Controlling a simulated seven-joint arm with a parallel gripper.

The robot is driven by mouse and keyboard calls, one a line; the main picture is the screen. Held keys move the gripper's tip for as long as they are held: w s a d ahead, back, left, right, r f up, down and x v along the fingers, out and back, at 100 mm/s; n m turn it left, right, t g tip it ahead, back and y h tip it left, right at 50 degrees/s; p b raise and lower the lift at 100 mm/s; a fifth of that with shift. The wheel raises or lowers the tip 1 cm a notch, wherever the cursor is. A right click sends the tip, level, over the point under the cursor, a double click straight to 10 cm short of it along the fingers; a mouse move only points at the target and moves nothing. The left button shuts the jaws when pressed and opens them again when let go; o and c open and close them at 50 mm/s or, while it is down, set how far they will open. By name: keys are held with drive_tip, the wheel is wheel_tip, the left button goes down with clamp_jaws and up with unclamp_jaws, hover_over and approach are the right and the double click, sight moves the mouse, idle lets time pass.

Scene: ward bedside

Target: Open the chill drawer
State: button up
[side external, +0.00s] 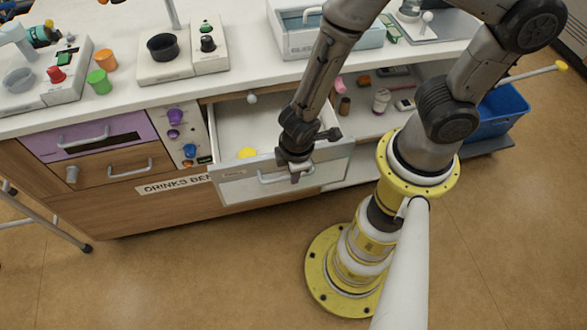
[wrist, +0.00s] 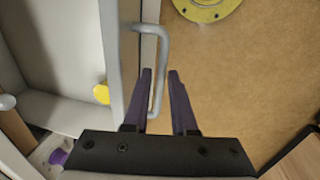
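A drawer with a pale grey front (side external: 332,168) stands pulled out from the bench, its light interior showing. I cannot read its label, so I cannot tell from it that this is the chill drawer. Its bar handle (side external: 270,180) is on the front and also shows in the wrist view (wrist: 163,60). My gripper (side external: 295,178) is at the handle, pointing down. In the wrist view its two dark fingers (wrist: 159,72) are apart, with the handle bar between them. A yellow item (side external: 247,153) is inside the drawer by its front wall.
The bench top (side external: 120,40) holds cups, a black pot (side external: 162,46) and a blue-white tray (side external: 300,40). Left of the drawer are a purple-fronted drawer (side external: 85,138) and a wooden one (side external: 115,172). Open shelves (side external: 365,120) lie right.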

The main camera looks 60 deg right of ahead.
drive_tip(key=shift+o, duration=1.1)
wheel_tip(320, 180, up, 14)
drive_tip(key=s+a, duration=0.1)
drive_tip(key=s, duration=0.1)
drive_tip(key=shift+a+f, duration=0.2)
drive_tip(key=shift+a, duration=0.2)
drive_tip(key=shift+w, duration=0.1)
drive_tip(key=w+d+r+m+t+y, duration=0.1)
drive_tip(key=d+r+m+t, duration=0.15)
drive_tip(key=d+r, duration=0.35)
drive_tip(key=w+d+r+m+t, duration=0.15)
drive_tip(key=d+r+m, duration=0.25)
drive_tip(key=r, duration=0.4)
drive_tip(key=s+d+r+m, duration=0.2)
drive_tip(key=s+r, duration=0.1)
drive_tip(key=s, duration=0.5)
drive_tip(key=shift+d+r+y, duration=0.25)
drive_tip(key=shift+r+y, duration=0.05)
drive_tip(key=shift+r, duration=0.1)
